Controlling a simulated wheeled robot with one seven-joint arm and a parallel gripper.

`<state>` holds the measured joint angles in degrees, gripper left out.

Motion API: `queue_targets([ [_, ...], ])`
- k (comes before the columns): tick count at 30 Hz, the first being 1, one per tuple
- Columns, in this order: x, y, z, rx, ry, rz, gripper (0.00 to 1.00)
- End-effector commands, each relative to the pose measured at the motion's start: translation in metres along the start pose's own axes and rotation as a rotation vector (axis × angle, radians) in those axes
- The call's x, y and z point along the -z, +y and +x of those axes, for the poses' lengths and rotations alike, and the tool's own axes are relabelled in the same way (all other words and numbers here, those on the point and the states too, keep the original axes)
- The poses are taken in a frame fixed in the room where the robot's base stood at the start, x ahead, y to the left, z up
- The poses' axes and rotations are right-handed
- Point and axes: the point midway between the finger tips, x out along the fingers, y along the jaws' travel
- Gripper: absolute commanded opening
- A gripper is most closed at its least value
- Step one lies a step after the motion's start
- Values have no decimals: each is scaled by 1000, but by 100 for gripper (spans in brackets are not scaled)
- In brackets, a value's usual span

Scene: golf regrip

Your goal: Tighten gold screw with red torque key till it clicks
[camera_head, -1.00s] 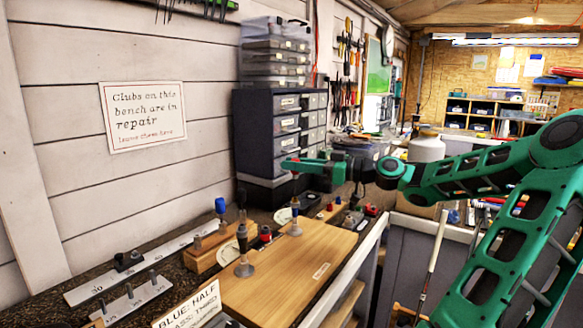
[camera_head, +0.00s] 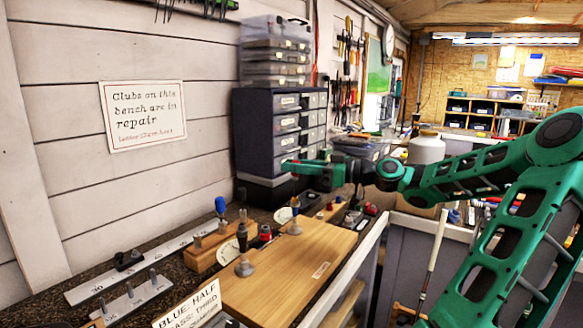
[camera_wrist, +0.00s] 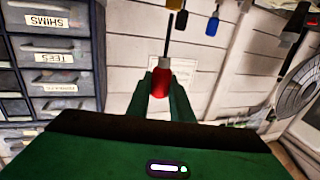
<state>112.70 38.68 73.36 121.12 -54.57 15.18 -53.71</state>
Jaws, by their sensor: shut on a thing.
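My gripper (camera_wrist: 158,100) is shut on the red torque key (camera_wrist: 155,78). The key's red handle sits between the two green fingers, and a thin dark shaft extends from it. In the head view my gripper (camera_head: 290,164) is at the end of the green arm, in front of the dark drawer cabinet and above the bench. Little of the key shows there. I cannot pick out the gold screw in either view.
A wooden board (camera_head: 280,275) lies on the bench with small upright parts on it. A wooden block (camera_head: 205,255) with a blue-topped tool (camera_head: 220,206) stands at its left. The drawer cabinet (camera_head: 270,135) is behind my gripper. A blue-handled tool (camera_wrist: 212,26) shows in the wrist view.

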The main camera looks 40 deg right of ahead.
Motion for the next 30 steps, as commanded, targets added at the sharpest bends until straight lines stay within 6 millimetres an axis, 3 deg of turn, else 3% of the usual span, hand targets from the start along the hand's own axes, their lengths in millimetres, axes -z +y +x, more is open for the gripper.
queue_targets([
  [14,-10,0,0,0,1,0,0],
  [15,-11,0,0,0,1,0,22],
  [18,-10,0,0,-1,0,0,42],
  [30,-11,1,-8,-2,0,0,42],
])
